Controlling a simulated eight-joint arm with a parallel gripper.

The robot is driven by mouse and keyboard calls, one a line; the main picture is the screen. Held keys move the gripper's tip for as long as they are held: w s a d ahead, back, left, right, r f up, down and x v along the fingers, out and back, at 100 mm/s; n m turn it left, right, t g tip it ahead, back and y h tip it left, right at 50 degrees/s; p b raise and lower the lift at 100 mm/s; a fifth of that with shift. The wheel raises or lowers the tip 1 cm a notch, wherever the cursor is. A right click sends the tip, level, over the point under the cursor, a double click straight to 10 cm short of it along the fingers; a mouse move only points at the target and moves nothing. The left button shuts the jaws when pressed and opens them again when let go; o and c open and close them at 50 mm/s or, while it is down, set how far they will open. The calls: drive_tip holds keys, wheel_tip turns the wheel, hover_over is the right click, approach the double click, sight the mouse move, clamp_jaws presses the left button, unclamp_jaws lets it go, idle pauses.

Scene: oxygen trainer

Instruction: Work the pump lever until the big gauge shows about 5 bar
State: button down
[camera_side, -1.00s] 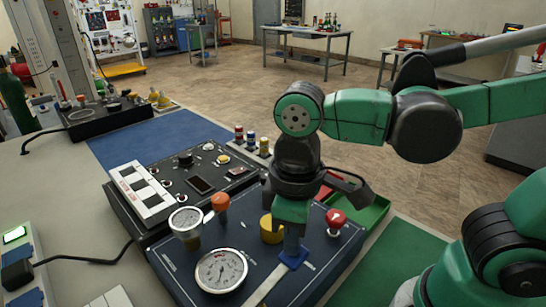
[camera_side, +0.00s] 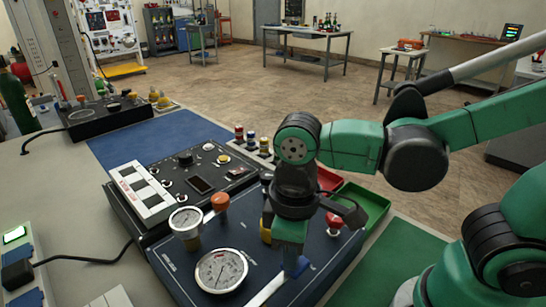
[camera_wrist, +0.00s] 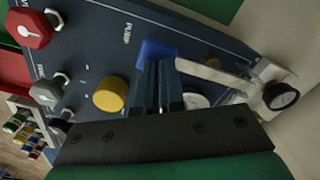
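The pump lever (camera_side: 268,288) is a silver bar with a blue end pad (camera_side: 301,266), low over the dark blue panel. In the wrist view the bar (camera_wrist: 215,77) runs right from the blue pad (camera_wrist: 157,48) towards a black round part. My gripper (camera_side: 290,268) points down at the blue pad. In the wrist view its fingers (camera_wrist: 158,72) are close together and their tips meet the pad; they look shut, resting on it rather than around it. The big gauge (camera_side: 221,271) has a white face left of the lever; its needle is too small to read surely.
A smaller gauge (camera_side: 186,220) and an orange knob (camera_side: 220,202) stand behind the big gauge. A yellow knob (camera_wrist: 110,94) and a red knob (camera_wrist: 30,29) sit near my gripper. A green tray (camera_side: 362,205) lies behind right. The green mat (camera_side: 390,262) is clear.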

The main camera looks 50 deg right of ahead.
drive_tip(key=shift+f, duration=0.5)
drive_tip(key=shift+r, duration=1.95)
drive_tip(key=shift+f, duration=0.1)
idle(0.5)
idle(0.5)
drive_tip(key=shift+f, duration=1.85)
drive_tip(key=shift+r, duration=1.95)
drive_tip(key=shift+f, duration=0.1)
